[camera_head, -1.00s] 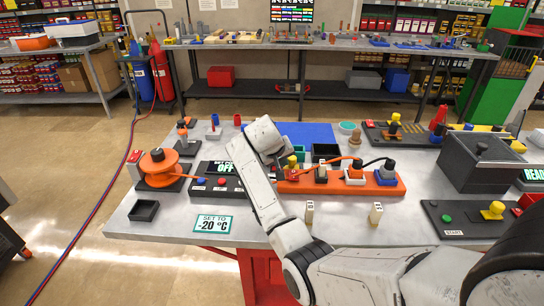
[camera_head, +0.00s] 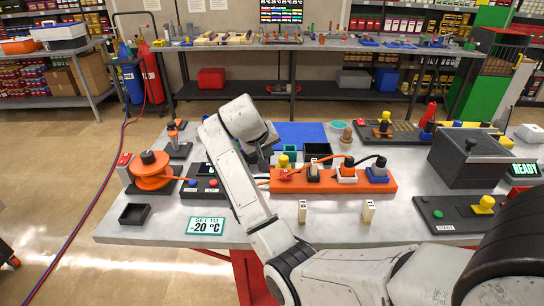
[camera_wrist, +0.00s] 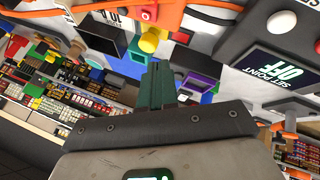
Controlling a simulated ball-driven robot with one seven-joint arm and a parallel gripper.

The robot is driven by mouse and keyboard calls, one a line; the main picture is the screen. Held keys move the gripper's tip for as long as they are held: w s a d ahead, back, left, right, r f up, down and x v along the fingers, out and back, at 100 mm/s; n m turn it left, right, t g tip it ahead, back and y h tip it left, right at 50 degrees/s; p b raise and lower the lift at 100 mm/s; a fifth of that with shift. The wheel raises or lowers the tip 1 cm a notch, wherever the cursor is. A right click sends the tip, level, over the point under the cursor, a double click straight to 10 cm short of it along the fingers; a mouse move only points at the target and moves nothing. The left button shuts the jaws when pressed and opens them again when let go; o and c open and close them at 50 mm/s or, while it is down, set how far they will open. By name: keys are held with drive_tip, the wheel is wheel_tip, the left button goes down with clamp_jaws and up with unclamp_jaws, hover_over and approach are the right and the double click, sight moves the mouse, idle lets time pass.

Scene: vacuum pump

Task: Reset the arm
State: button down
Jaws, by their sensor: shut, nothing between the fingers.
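My white arm reaches over the grey workbench (camera_head: 165,228) in the head view. The wrist view also shows the display reading "SET POINT OFF" (camera_wrist: 284,73) at upper right and a yellow plug (camera_wrist: 149,40) at top. My forearm hides part of the controller box and its display in the head view.
An orange cable reel (camera_head: 152,172) and a black tray (camera_head: 134,214) stand at left. A dark grey machine (camera_head: 468,157) stands at right. A blue mat (camera_head: 300,134) lies behind the strip.

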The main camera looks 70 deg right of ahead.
drive_tip(key=shift+v, duration=0.8)
drive_tip(key=shift+a, duration=0.15)
